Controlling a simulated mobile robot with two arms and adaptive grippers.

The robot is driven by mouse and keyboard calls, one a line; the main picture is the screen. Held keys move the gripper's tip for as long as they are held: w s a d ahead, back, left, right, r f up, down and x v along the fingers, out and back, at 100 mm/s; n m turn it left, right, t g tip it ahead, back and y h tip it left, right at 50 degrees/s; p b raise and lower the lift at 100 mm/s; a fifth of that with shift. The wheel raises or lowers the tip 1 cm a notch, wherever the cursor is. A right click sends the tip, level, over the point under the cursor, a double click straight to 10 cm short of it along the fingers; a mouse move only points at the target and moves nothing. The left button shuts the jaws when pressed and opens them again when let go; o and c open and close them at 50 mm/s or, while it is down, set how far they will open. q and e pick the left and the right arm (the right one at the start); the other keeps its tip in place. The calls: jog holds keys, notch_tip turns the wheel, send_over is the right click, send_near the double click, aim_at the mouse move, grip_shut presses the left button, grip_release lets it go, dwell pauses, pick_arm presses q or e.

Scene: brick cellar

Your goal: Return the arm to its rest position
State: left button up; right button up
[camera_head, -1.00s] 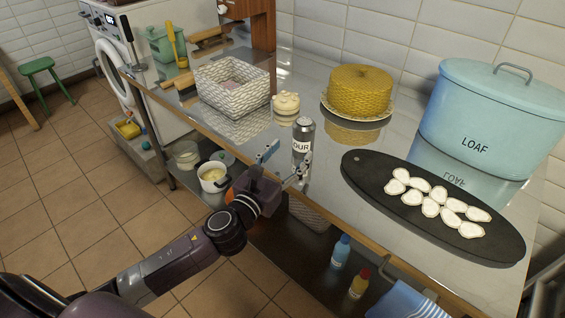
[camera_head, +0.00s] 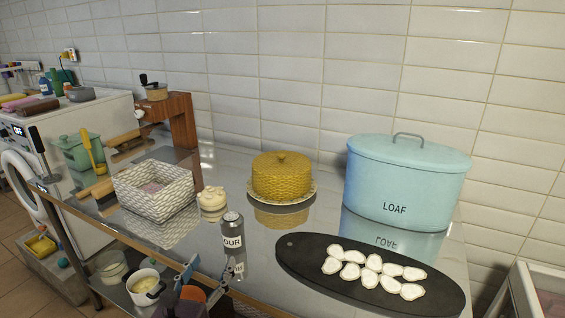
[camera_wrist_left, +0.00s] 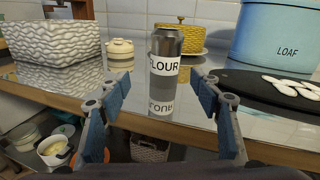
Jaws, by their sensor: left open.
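My left gripper (camera_head: 205,279) shows at the bottom of the head view, at the front edge of the metal table. In the left wrist view my left gripper (camera_wrist_left: 160,112) has its two blue-padded fingers wide apart with nothing between them. A grey can labelled FLOUR (camera_head: 232,236) stands upright on the table near its front edge. The can also shows in the left wrist view (camera_wrist_left: 166,58), beyond the fingertips and apart from them. Most of the left arm is below the head view. My right gripper is not seen.
The table holds a white woven basket (camera_head: 153,190), a cream jar (camera_head: 212,200), a yellow woven cake cover (camera_head: 282,177), a blue LOAF bin (camera_head: 403,184) and a dark board (camera_head: 302,258) with white slices. A white pot (camera_head: 146,286) is on the lower shelf.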

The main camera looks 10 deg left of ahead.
pick_arm(q)
jog(key=s+a+f+n+g+y, duration=0.4)
jog(key=s+f+n+g, duration=0.55)
jog(key=n, duration=1.05)
jog(key=s+d+f+n+g+h, duration=0.1)
jog(key=s+d+f+n+g, duration=0.15)
jog(key=s+f+n, duration=0.6)
jog(key=s+d+f+n+g+h, duration=0.25)
jog(key=s+n, duration=0.25)
jog(key=s, duration=0.6)
notch_tip(320, 180, down, 23)
jog(key=s+g+p, duration=0.1)
jog(key=s+a+f+g+y, duration=0.1)
jog(key=s+a+f, duration=0.1)
jog(key=s+f, duration=1.5)
jog(key=shift+s+a+p, duration=0.2)
jog(key=shift+s+p, duration=0.25)
jog(key=shift+s, duration=0.05)
